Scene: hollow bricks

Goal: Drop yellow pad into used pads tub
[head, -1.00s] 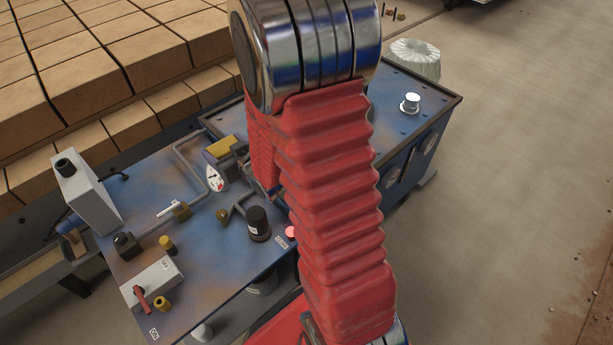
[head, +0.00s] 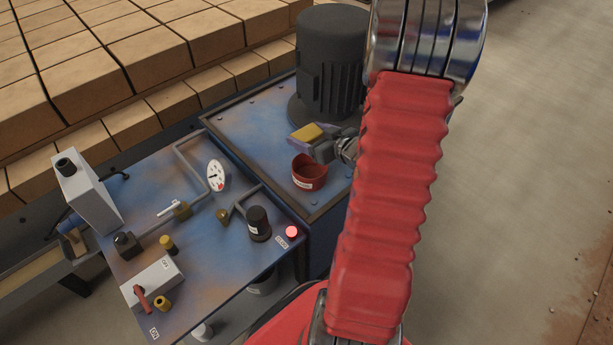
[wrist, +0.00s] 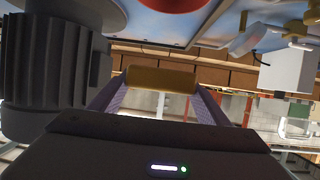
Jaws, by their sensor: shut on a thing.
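The yellow pad (head: 307,132) is in my gripper (head: 312,141), which is shut on it. In the wrist view the pad (wrist: 160,79) sits between the two fingers (wrist: 160,92). The red tub (head: 310,172) with a white label stands on the blue cabinet top, just below the pad in the head view. Its opening faces up and I cannot see its bottom. In the wrist view part of the tub (wrist: 173,4) shows at the top edge. The pad is held apart from the tub; its exact height is hard to tell.
A large dark grey motor (head: 330,65) stands right behind my gripper. A blue panel (head: 200,260) in front carries a gauge (head: 216,175), valves, pipes, a black cylinder (head: 258,223) and a lit red button (head: 291,232). Stacked bricks (head: 100,60) lie at the left.

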